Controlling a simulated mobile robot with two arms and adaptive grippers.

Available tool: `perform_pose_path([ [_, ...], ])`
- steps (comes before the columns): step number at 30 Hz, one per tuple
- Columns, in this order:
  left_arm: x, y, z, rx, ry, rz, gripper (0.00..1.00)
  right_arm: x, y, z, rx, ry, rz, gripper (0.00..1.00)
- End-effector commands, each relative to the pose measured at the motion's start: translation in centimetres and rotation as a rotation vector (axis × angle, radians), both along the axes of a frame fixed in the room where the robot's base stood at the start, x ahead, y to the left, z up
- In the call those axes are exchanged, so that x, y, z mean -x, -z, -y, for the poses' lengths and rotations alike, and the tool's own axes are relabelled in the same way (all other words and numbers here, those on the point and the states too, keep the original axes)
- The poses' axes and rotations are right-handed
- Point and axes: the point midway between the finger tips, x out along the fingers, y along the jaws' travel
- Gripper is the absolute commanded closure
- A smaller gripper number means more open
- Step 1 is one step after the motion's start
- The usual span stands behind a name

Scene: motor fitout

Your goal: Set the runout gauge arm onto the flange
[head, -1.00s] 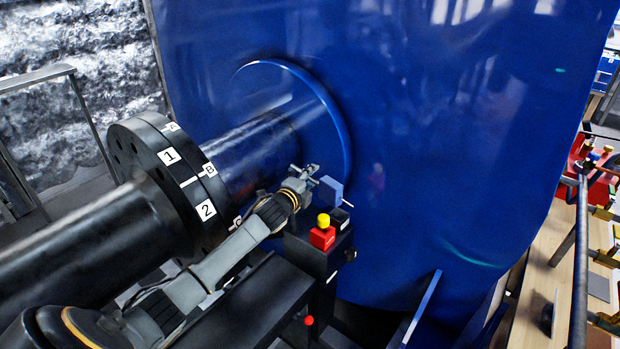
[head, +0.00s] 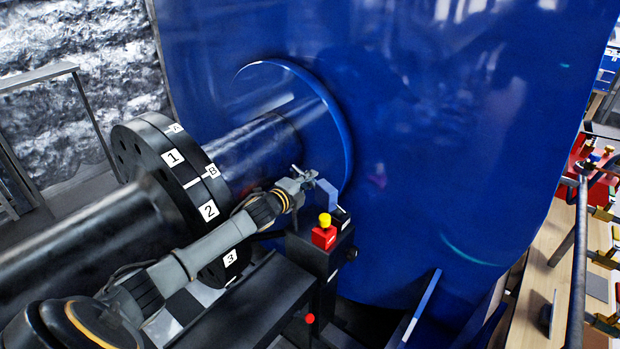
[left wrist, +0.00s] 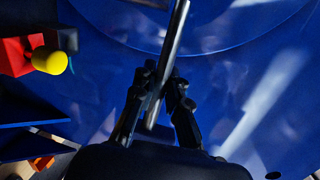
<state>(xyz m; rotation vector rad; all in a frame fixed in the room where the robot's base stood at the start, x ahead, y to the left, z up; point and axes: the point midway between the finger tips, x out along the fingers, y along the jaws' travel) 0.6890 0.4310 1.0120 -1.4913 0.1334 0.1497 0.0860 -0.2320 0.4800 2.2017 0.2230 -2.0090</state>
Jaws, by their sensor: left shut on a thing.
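The black flange (head: 132,153) is a pair of bolted discs on the dark shaft at left in the head view, with white labels 1, 2, 3, A and B. My left gripper (head: 303,177) is to the right of the flange, beyond the shaft's near side. It is shut on the runout gauge arm (head: 327,192), a small blue-grey piece at its tips. In the left wrist view, the gripper (left wrist: 163,92) has its fingers around a shiny metal rod (left wrist: 175,40). The gauge arm is apart from the flange. My right gripper does not show.
A black post with a red block (head: 323,237) and a yellow knob (head: 324,220) stands just below the gripper. The large blue housing (head: 450,140) fills the space behind. A wooden bench (head: 541,285) with a rail is at right.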

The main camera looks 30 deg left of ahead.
Motion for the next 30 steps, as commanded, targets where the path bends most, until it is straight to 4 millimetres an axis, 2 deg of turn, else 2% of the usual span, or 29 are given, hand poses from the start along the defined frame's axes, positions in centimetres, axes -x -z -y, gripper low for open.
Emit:
perform_pose_path([
  [3, 0.0, 0.0, 0.0, 0.001, 0.0, 0.0, 1.0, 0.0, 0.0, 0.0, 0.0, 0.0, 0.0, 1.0],
  [4, 0.0, 0.0, 0.0, 0.001, 0.0, 0.0, 0.85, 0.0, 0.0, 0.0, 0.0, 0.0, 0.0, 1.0],
  [7, 0.0, 0.0, 0.0, 0.001, 0.0, 0.0, 0.64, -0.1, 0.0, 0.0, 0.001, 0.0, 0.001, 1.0],
  [8, 0.0, 0.0, 0.0, 0.001, -0.001, 0.0, 0.63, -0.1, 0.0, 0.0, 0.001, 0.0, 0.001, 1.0],
  [19, 0.5, 0.1, 0.0, 0.0, -0.001, -0.002, 0.63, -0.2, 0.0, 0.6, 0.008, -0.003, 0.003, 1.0],
  [30, 5.6, -0.8, 0.2, 0.0, 0.0, -0.003, 0.63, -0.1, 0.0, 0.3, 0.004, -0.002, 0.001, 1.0],
])
